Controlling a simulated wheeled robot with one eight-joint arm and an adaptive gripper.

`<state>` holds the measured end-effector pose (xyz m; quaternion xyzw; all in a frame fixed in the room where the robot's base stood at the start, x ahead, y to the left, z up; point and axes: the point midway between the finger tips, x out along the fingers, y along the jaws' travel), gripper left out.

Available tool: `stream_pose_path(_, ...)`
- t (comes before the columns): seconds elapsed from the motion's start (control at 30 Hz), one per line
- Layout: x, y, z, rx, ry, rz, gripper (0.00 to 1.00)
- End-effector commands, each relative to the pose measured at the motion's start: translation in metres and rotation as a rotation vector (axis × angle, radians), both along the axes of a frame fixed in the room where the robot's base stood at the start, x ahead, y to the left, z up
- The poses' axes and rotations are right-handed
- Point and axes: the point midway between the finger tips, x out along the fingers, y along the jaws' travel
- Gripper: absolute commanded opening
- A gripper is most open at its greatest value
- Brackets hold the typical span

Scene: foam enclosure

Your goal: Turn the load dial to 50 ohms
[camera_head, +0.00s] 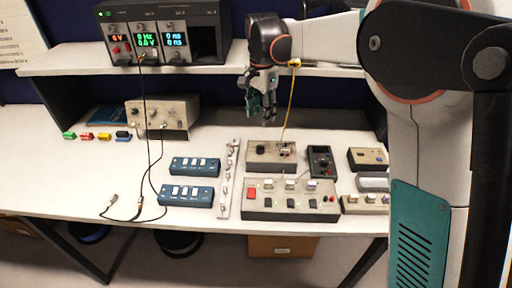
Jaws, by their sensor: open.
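A small beige box (255,161) on the bench has a round black knob (261,150) on its top left and a connector with a yellow cable on its right. It may be the load box, but its markings are too small to read, so I cannot tell the dial's setting. My gripper (261,113) points down above and slightly behind this box. Its dark fingers are apart and empty, and do not appear to touch the knob.
A beige multi-switch box (292,214) stands in front, with two blue switch boxes (188,195) to its left. A black handheld meter (321,161) is at right. A shelf (220,72) carrying an instrument rack (163,33) runs behind. Black cables hang at left; the bench's front left is largely clear.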

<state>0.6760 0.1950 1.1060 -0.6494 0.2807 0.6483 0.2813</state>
Motion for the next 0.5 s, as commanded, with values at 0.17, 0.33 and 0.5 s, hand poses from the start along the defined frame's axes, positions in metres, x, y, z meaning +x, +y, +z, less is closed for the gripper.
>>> stream_pose_path(0.17, 0.0, 0.001, -0.015, -0.001, 0.004, -0.004, 0.44)
stream_pose_path(0.33, 0.001, 0.0, -0.047, -0.001, 0.003, -0.003, 0.44)
stream_pose_path(0.5, 0.0, 0.0, -0.081, -0.001, 0.002, -0.003, 0.44)
